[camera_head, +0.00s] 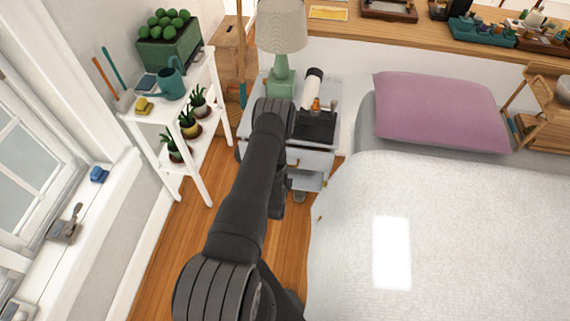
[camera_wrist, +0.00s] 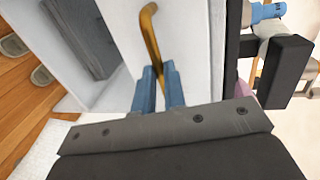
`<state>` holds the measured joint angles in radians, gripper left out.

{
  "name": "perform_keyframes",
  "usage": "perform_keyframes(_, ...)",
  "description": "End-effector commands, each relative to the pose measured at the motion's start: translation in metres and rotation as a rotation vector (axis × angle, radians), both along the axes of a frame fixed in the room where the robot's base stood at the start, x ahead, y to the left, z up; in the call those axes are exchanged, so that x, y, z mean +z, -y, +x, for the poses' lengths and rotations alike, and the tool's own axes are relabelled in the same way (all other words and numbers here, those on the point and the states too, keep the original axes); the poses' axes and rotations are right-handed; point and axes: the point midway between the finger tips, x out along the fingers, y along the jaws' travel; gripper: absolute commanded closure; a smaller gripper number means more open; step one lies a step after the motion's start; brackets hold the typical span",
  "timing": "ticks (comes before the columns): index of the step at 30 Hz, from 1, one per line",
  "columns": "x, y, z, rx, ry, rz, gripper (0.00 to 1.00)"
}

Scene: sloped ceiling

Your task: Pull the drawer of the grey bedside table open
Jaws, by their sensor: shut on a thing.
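The grey bedside table (camera_head: 312,178) stands between the white plant shelf and the bed, partly hidden behind my arm. Its pale drawer front (camera_wrist: 122,40) fills the middle of the wrist view. A brass bar handle (camera_wrist: 150,28) runs across that front and down between my fingers. My gripper (camera_wrist: 159,80) has blue fingertips, one on each side of the handle, and is shut on it. In the head view my arm hides the gripper and most of the grip. I cannot tell from these frames how far the drawer stands out.
A green lamp (camera_head: 281,82), a white cylinder (camera_head: 312,90) and a black tray (camera_head: 318,126) stand on the table top. The bed (camera_head: 440,220) is close on the right. The white plant shelf (camera_head: 205,150) is on the left. Slippers (camera_wrist: 40,76) lie on the wooden floor.

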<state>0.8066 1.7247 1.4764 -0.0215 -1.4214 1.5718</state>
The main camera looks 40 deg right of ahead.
Motion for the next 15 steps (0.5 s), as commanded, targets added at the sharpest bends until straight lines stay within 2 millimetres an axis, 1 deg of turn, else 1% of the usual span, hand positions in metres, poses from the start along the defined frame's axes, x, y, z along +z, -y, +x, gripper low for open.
perform_keyframes(1,-0.001,-0.008,-0.009,0.000,-0.003,0.003,1.00)
perform_keyframes(15,-0.001,-0.095,-0.095,0.000,-0.003,0.003,1.00)
